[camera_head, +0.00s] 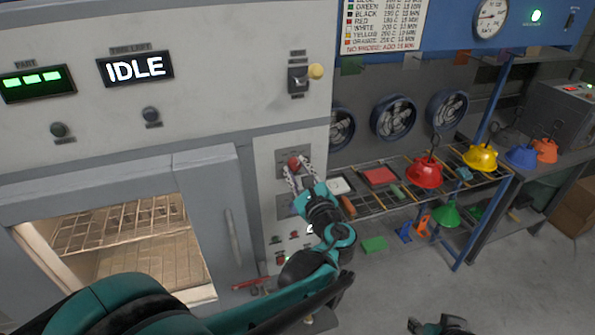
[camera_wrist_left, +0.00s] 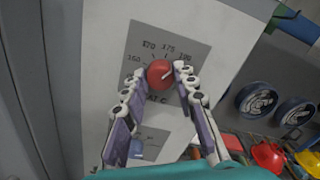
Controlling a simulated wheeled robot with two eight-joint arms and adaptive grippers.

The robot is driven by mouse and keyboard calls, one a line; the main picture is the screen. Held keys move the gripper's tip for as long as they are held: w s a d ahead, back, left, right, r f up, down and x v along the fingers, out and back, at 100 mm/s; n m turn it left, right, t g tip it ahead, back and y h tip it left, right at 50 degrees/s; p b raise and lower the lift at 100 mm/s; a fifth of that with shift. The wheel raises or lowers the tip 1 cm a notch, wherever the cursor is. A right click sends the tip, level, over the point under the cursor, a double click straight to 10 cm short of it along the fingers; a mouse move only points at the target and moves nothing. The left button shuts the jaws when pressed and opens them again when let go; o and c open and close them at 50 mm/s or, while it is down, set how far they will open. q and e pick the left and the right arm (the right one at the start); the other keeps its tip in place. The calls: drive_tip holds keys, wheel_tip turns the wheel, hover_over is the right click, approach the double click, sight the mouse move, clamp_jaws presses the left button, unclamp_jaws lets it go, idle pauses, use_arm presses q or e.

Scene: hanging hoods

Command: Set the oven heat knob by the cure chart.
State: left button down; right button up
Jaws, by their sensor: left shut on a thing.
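The red heat knob (camera_wrist_left: 160,73) sits on a grey dial plate with printed numbers; 170 and 175 read above it. A pale mark shows on the knob's face. My left gripper (camera_wrist_left: 167,78) has its fingers on either side of the knob, shut on it. In the head view the knob (camera_head: 293,162) shows small on the oven's front panel, just beyond the left gripper (camera_head: 301,172). The cure chart (camera_head: 385,22) hangs at the top, listing colours with temperatures and minutes; its top is cut off. My right gripper (camera_head: 441,325) shows partly at the bottom edge.
The oven chamber (camera_head: 130,225) is lit inside. A display (camera_head: 135,68) reads IDLE. Red (camera_head: 425,173), yellow (camera_head: 480,157), blue (camera_head: 520,156) and orange (camera_head: 545,149) hoods stand right of the oven. Several fans line the wall. Floor is visible at lower right.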

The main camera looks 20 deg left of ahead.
use_arm(q)
drive_tip(key=shift+m, duration=0.8)
drive_tip(key=c, duration=1.2)
unclamp_jaws()
drive_tip(key=shift+d, duration=0.1)
drive_tip(key=v, duration=1.1)
drive_tip(key=shift+s+d, duration=0.2)
drive_tip(key=shift+s, duration=0.15)
drive_tip(key=shift+f, duration=0.1)
